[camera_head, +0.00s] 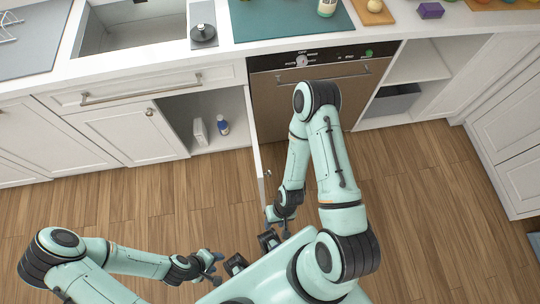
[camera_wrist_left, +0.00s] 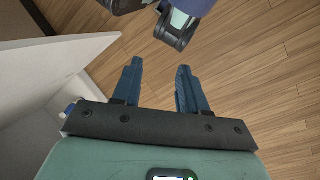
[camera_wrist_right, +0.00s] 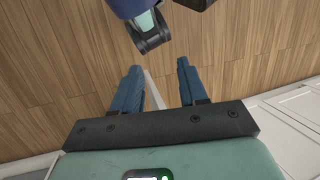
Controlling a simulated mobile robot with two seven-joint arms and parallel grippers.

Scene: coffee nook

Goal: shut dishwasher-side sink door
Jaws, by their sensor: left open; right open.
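The dishwasher-side sink door (camera_head: 257,150) stands open and is seen nearly edge-on, jutting out from the sink cabinet beside the dishwasher (camera_head: 300,95). Its small knob (camera_head: 267,174) is on the right face. My right gripper (camera_head: 270,217) is open by the door's outer end. In the right wrist view a thin white door edge (camera_wrist_right: 153,90) shows between its fingers (camera_wrist_right: 157,85); I cannot tell whether they touch it. My left gripper (camera_head: 218,258) is open and empty, below and left of the door. The left wrist view shows the white door panel (camera_wrist_left: 60,62) left of its fingers (camera_wrist_left: 158,75).
The open sink cabinet (camera_head: 175,115) holds a blue-labelled bottle (camera_head: 224,126) and a white box (camera_head: 200,132). The other sink door (camera_head: 115,130) is shut. An open cabinet with a grey bin (camera_head: 392,100) is right of the dishwasher. The wooden floor (camera_head: 150,200) left of the door is clear.

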